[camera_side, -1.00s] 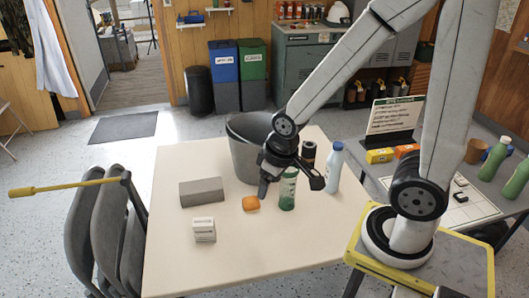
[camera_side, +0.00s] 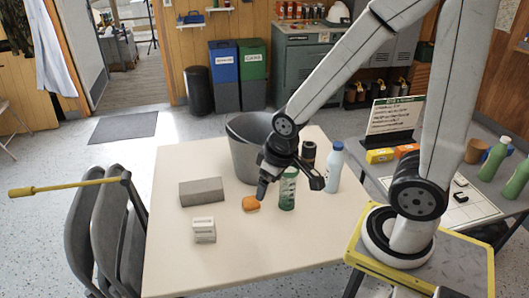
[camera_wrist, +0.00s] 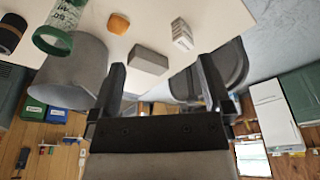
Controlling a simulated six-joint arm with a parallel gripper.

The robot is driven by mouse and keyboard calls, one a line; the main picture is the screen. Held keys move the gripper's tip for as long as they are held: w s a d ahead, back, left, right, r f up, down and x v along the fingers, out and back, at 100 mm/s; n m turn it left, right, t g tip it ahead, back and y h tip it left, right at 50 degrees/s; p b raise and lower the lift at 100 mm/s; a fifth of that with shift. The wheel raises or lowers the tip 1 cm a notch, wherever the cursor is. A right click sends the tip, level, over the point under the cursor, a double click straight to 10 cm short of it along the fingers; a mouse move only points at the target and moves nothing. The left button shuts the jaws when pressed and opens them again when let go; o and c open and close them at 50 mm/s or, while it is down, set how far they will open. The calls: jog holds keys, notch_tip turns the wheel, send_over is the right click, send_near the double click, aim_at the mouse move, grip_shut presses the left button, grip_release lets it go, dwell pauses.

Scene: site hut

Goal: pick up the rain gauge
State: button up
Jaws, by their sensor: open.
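A green and white printed cylinder (camera_side: 288,188), which looks like the rain gauge, stands upright on the pale table. It also shows at the upper left of the wrist view (camera_wrist: 60,30). My gripper (camera_side: 290,188) is open, low over the table at this cylinder. In the side view its dark fingers show to the left and right of the cylinder. In the wrist view nothing is between the spread fingertips (camera_wrist: 161,65), and the cylinder lies off to their left. I cannot tell whether any finger touches it.
A grey bin (camera_side: 243,158) stands behind the gripper. A white bottle with a blue cap (camera_side: 334,168) and a dark canister (camera_side: 308,153) stand close by. An orange item (camera_side: 251,203), a grey block (camera_side: 201,191) and a white block (camera_side: 204,230) lie left. The table front is clear.

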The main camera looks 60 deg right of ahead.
aim_at(292, 185)
jog(key=shift+f, duration=0.1)
jog(key=w+d+f+n+t+h, duration=0.15)
jog(key=d+f, duration=0.25)
jog(key=f, duration=0.4)
jog(key=w+d+f+n+t+h, duration=0.1)
jog(key=w+d+f+t, duration=0.25)
jog(key=f, duration=0.45)
jog(key=shift+s+d+r+m+t+h, duration=0.15)
jog(key=shift+s+d+m+t+h, duration=0.6)
jog(key=shift+s+d+m, duration=0.55)
jog(key=shift+s+d+r+m+t+h, duration=0.15)
jog(key=shift+s+d+m+t+h, duration=0.55)
jog(key=shift+d+m, duration=0.95)
jog(key=shift+s+d+r+m+t+h, duration=0.15)
jog(key=shift+s+d+m+t+h, duration=0.3)
jog(key=shift+s+d+m+h, duration=0.95)
jog(key=shift+w+a+y, duration=0.15)
jog(key=shift+w+y, duration=0.05)
jog(key=shift+y, duration=0.2)
jog(key=shift+x, duration=1.3)
